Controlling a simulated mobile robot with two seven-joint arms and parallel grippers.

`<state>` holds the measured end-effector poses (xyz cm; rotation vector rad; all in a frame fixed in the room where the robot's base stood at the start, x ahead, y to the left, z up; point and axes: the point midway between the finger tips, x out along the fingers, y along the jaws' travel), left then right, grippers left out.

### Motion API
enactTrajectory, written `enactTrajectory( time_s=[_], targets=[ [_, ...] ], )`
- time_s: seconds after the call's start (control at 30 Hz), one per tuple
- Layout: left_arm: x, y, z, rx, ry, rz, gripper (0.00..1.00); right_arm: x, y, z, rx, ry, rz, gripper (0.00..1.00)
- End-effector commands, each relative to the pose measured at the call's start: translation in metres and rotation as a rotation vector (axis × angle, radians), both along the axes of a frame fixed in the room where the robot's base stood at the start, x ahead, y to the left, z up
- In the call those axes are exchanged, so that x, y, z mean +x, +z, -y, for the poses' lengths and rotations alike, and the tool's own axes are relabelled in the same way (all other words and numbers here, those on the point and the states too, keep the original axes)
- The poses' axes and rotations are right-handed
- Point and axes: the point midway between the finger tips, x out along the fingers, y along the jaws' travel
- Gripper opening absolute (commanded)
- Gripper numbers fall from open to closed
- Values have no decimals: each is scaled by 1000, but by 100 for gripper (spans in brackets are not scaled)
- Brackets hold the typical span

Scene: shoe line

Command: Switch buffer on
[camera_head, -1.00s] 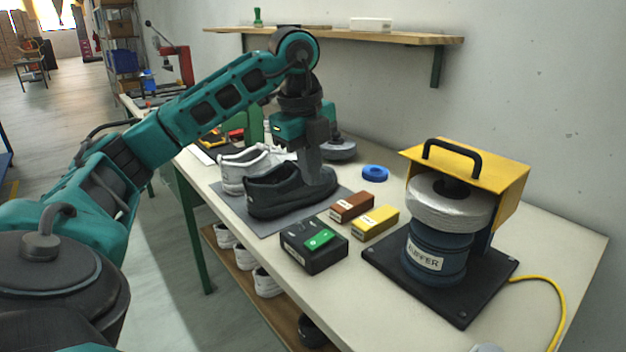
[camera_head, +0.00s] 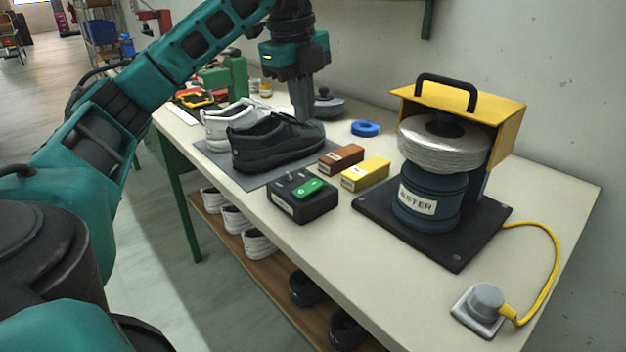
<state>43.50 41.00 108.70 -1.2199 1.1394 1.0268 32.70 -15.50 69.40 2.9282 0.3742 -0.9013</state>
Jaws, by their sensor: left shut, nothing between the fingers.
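The buffer (camera_head: 432,204) stands on a black base plate at the right of the bench, with a pale wheel, a blue body and a yellow hood with a black handle. A yellow cable runs from it to a grey round knob on a square plate (camera_head: 485,304) at the bench's front right. A black box with a green rocker (camera_head: 308,189) sits at the middle front of the bench. My left gripper (camera_head: 303,117) points down, shut and empty, at the black shoe (camera_head: 270,146); whether it touches the shoe I cannot tell. My right gripper is not in view.
A white shoe (camera_head: 234,118) stands behind the black one on a grey mat. A brown block (camera_head: 341,160), a yellow block (camera_head: 365,174) and a blue ring (camera_head: 365,128) lie nearby. The bench (camera_head: 390,292) is clear between the black box and the knob plate.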

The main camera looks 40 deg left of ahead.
Motion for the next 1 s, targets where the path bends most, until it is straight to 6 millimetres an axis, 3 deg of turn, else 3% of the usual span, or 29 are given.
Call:
enactTrajectory(
  time_s=[0.47, 1.0],
  targets=[
    [1, -7, 0, 1, 0, -3, 0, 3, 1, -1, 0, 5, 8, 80],
    [16, -110, 1, 1, 0, -3, 0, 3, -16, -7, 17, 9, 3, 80]
  ],
)
